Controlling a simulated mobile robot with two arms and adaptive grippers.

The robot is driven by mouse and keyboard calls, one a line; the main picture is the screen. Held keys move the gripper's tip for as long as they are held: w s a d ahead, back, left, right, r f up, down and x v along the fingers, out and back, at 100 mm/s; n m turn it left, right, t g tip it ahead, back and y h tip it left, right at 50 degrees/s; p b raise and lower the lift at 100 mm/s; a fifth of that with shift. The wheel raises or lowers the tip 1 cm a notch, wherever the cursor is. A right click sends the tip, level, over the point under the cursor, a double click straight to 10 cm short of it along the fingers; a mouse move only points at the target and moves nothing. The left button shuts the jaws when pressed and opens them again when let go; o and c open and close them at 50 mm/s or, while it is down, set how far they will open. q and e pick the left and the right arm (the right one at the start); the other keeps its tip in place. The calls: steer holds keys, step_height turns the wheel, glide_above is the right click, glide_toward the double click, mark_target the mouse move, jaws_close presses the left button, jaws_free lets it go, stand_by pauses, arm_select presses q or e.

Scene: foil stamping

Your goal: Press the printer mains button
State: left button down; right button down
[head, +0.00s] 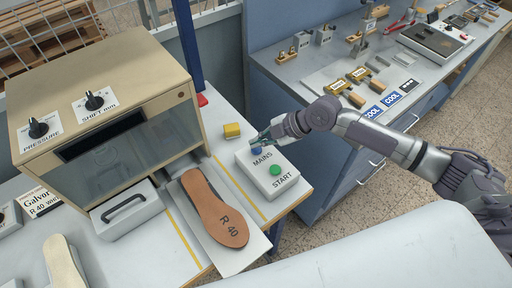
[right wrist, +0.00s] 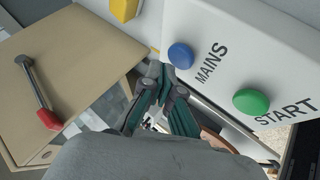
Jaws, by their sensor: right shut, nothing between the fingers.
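The blue mains button (head: 256,150) sits on a white control box (head: 262,188), beside the printed word MAINS. The green START button (head: 275,169) is on the same box, nearer the front. In the right wrist view the blue button (right wrist: 181,56) and the green button (right wrist: 251,101) both show clearly. My right gripper (head: 262,139) is shut and empty, with its fingertips close to the blue button. In the right wrist view its fingertips (right wrist: 160,80) lie just beside the blue button; I cannot tell whether they touch it. My left gripper is not in view.
The beige printer (head: 110,85) with PRESSURE and SHIFT knobs stands left. A brown R 40 insole (head: 215,208) lies on a plate before it. A yellow block (head: 232,130) is next to the control box. A side bench (head: 290,66) holds stamps and tools.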

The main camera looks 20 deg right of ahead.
mark_target(258, 150)
stand_by(0.3)
steer(key=shift+f+b, duration=0.45)
steer(key=shift+b, duration=0.05)
steer(key=shift+f, duration=0.25)
stand_by(0.4)
steer(key=shift+r, duration=0.7)
step_height(258, 150, up, 6)
steer(key=p, duration=0.5)
stand_by(0.5)
